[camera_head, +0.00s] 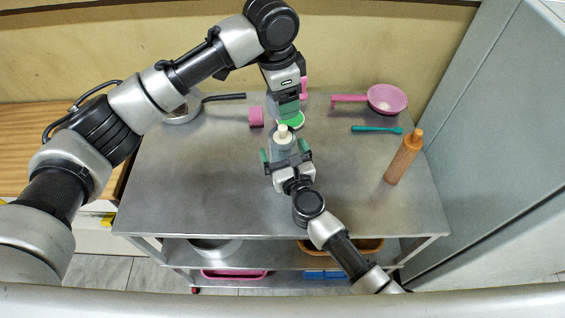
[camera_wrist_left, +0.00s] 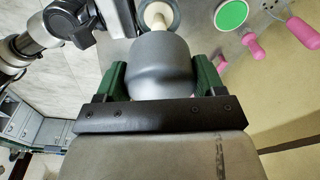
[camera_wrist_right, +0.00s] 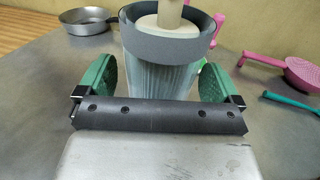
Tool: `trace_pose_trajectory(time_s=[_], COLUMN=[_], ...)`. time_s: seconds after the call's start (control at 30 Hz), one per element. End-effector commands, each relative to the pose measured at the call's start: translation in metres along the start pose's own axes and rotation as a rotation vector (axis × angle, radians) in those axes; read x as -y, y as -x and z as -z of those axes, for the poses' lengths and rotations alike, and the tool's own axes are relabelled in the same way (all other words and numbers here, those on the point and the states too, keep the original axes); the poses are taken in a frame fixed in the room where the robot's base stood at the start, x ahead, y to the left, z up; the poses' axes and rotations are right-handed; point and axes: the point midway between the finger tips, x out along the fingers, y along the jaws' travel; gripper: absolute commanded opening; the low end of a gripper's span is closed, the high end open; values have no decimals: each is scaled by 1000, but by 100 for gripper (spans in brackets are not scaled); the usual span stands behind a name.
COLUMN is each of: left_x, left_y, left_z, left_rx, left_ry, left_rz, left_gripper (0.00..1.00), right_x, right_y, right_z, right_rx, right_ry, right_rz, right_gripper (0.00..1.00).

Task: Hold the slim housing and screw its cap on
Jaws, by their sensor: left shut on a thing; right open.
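The slim housing (camera_head: 283,145) stands upright on the steel table, a clear ribbed cylinder with a grey collar and a cream cylinder sticking out of its top. It also shows in the right wrist view (camera_wrist_right: 160,75). My right gripper (camera_head: 286,154) is open, with its green fingers on either side of the housing; gaps show beside it in the right wrist view. My left gripper (camera_head: 288,107) is shut on the grey rounded cap (camera_wrist_left: 160,65), above and behind the housing. The cap is apart from the housing and is mostly hidden in the head view.
A green disc (camera_head: 293,120) lies behind the housing, near a pink block (camera_head: 256,116). A pan (camera_head: 184,110) stands at the back left. A pink strainer (camera_head: 387,98), a teal utensil (camera_head: 376,129) and an orange-brown bottle (camera_head: 404,158) are at the right. The table's front left is clear.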

Motion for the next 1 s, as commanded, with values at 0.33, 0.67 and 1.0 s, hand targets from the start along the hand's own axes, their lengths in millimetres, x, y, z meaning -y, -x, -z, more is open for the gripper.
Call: trace_pose_trajectory(time_s=[0.33,0.67,1.0], left_x=[0,0,0], left_y=[0,0,-24], left_z=[0,0,-3], left_rx=[0,0,2], left_ry=[0,0,1], left_rz=[0,0,-3], left_gripper=[46,46,46], right_x=[0,0,0], right_y=[0,0,0], right_z=[0,0,0], right_rx=[0,0,0], right_ry=[0,1,1], right_rz=[0,0,0], right_gripper=[80,29,22])
